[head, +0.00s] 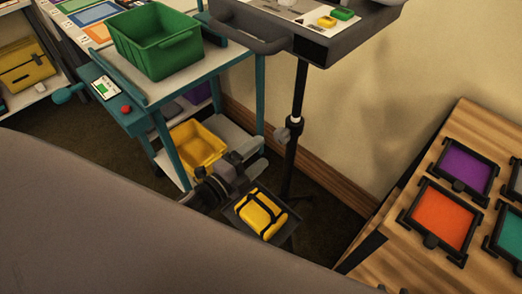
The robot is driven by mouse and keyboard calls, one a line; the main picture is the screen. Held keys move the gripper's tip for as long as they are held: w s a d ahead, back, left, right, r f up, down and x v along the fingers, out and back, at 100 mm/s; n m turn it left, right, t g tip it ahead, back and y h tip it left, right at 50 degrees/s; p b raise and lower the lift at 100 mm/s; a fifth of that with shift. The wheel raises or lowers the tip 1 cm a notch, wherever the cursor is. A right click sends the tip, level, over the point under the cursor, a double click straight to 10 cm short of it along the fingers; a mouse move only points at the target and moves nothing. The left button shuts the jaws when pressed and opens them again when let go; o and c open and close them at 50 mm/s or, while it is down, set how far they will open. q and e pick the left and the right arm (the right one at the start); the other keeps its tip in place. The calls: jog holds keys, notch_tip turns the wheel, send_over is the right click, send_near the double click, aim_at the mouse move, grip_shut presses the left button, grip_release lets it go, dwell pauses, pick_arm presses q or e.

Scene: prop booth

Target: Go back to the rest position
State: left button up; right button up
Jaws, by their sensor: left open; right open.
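A dark grey gripper, which I take as my left one (250,160), shows near the middle of the head view, past the edge of a large grey surface. Its fingers point up and right, apart, with nothing seen between them. It is in front of the lower shelf of the teal cart and left of a black stand. Its arm is mostly hidden behind the grey surface. My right gripper is not seen. A yellow case with black straps (262,215) lies on a dark plate just below and right of the visible gripper.
The teal cart (170,150) holds a green bin (155,40) on top and a yellow bin (196,146) below. The black stand (299,95) carries a grey tray (325,48). A wooden table (400,215) with coloured framed panels is at right. Dark floor shows between.

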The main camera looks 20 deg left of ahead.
dwell(0.4)
pick_arm(q)
jog(key=s+f+n+g+y+p, duration=0.1)
jog(key=s+f+n+g+y, duration=0.1)
jog(key=s+n, duration=0.6)
jog(key=s+f+n+g+y+p, duration=0.2)
jog(key=s+f+n+g, duration=0.2)
jog(key=s+n, duration=0.3)
jog(key=a+n, duration=0.1)
jog(key=n, duration=0.1)
jog(key=shift+s+f+n+g, duration=0.3)
jog(key=shift+s, duration=0.05)
